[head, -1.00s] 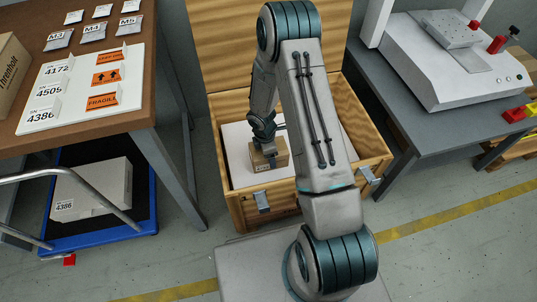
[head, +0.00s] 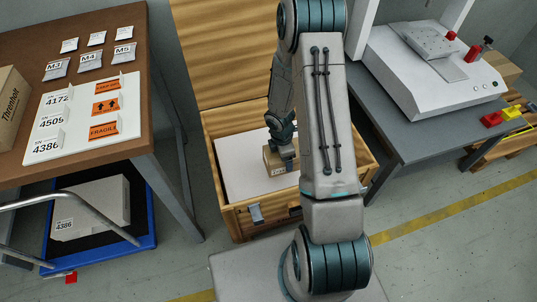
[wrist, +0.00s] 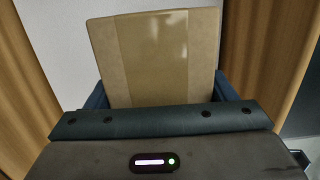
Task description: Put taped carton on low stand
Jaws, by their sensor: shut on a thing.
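The taped carton (head: 279,165) is a small brown box with a printed label, seen inside the open wooden crate in the head view. The wrist view shows the carton (wrist: 160,50) close up, with a tape strip down its middle. My gripper (head: 285,148) is shut on it, with the dark fingers at its two sides in the wrist view (wrist: 160,92). The carton is over or on the white surface (head: 240,165) inside the crate; I cannot tell whether it touches. My arm hides part of the crate. I cannot identify a low stand for certain.
The wooden crate (head: 222,214) has a raised lid behind and walls around the carton. A brown-topped workbench (head: 120,68) with labels stands left, above a blue-edged cart (head: 150,225) with a white box. A grey table (head: 415,150) with a white machine stands right.

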